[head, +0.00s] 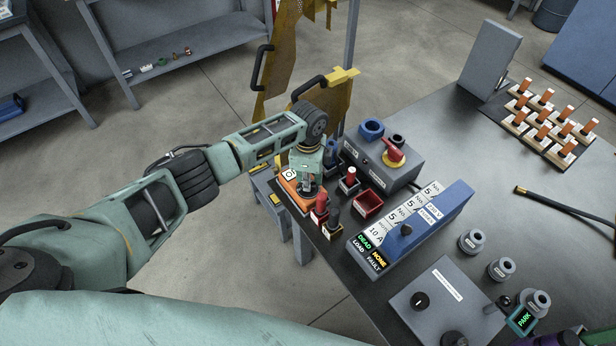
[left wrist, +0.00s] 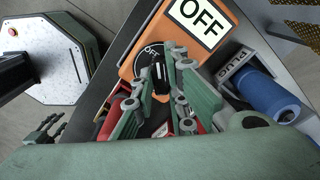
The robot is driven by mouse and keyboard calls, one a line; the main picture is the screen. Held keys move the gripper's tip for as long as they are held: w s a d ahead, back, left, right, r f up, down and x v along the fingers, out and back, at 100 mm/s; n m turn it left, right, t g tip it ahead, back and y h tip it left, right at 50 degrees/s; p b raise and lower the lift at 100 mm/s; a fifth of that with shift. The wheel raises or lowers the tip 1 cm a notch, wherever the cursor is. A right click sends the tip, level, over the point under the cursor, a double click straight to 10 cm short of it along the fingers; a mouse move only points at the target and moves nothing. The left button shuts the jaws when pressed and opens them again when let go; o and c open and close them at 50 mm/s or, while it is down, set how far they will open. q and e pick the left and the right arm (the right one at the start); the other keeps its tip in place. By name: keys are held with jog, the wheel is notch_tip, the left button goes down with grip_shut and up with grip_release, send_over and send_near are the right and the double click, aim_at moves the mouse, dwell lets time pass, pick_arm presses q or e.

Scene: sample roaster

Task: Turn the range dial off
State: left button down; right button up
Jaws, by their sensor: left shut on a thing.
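The orange meter (head: 290,196) lies near the left edge of the grey table; in the left wrist view its orange face (left wrist: 178,40) carries a large OFF label. The range dial (left wrist: 155,74) is black and has a smaller OFF mark just above it. My left gripper (head: 309,188) reaches down over the meter. In the left wrist view its two fingers (left wrist: 160,82) are closed on the dial and hide part of it. The dial's exact pointing is hard to read. What seems to be my right gripper (left wrist: 42,132) shows small and dark at the left wrist view's left.
A blue-grey tester (head: 425,222) stands to the right.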

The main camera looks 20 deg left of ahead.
pick_arm(q)
jog(key=shift+r+n+p, duration=0.1)
jog(key=shift+n+p, duration=0.4)
jog(key=shift+n, duration=0.8)
jog(key=c, duration=1.7)
grip_release()
jog(key=shift+c, duration=0.2)
notch_tip(320, 180, up, 12)
